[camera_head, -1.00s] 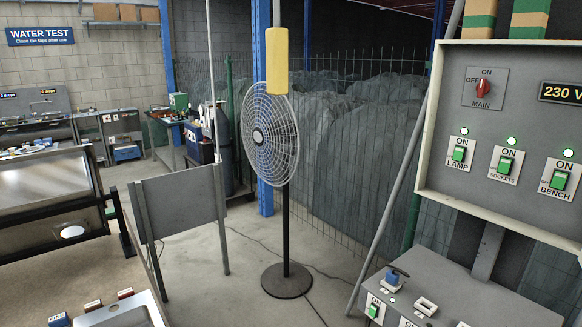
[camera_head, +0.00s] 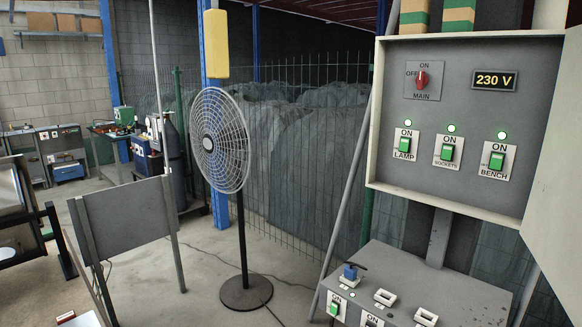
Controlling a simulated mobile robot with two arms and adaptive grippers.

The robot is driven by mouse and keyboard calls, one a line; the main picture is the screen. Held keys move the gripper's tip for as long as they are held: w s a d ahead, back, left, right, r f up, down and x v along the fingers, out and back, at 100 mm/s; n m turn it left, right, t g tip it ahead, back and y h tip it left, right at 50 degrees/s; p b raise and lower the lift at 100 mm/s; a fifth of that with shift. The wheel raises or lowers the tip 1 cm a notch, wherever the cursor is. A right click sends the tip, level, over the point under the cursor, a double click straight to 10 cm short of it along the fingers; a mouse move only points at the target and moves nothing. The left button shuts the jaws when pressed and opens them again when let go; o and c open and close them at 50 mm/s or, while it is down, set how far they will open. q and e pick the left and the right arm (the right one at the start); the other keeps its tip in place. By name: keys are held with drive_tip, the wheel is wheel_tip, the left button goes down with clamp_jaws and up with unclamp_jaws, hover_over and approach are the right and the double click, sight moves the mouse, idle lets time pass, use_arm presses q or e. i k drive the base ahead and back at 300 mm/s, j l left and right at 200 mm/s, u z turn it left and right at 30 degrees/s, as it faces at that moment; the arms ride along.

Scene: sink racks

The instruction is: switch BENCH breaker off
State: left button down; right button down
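The BENCH breaker (camera_head: 496,161) is a green rocker switch on a white plate, at the right end of the lower row in the grey panel box (camera_head: 462,120). Its plate shows ON above it, and the green lamp (camera_head: 502,135) over it is lit. The LAMP breaker (camera_head: 405,144) and the SOCKETS breaker (camera_head: 447,153) sit to its left, also green with lit lamps. The red MAIN rotary switch (camera_head: 422,79) is above left and points up toward ON. A display (camera_head: 494,80) reads 230 V. Neither of my grippers is in view.
The box's door (camera_head: 557,150) stands open at the right edge. A grey sloped console (camera_head: 425,285) with switches and sockets is below the box. A pedestal fan (camera_head: 220,140) and a grey board on legs (camera_head: 125,220) stand to the left, with bare floor between.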

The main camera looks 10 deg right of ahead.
sight(497, 159)
drive_tip(key=z, duration=1.25)
